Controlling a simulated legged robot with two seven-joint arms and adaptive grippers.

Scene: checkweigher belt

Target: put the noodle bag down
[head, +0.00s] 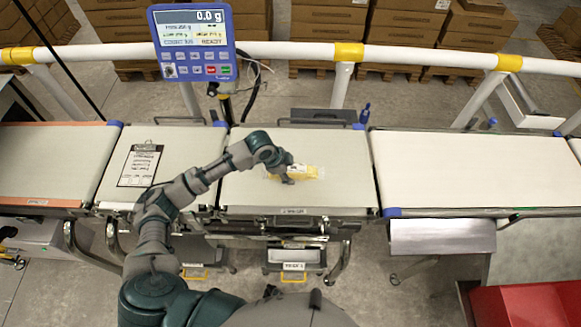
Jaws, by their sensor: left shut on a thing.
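The noodle bag (309,172) is a small yellow packet with a whitish part. It is in the head view at the middle section (342,150) of the belt line. My left gripper (291,176) is shut on the bag at its left end. The gripper and wrist hide part of the bag. I cannot tell whether the bag touches the belt surface or is just above it. My right gripper is not in view.
A clipboard (140,166) lies on the section to the left. A blue weighing display (194,45) reading 0.0 g stands behind it. A white rail (270,52) runs along the back. The right belt (460,168) is bare. A red bin (525,305) is at lower right.

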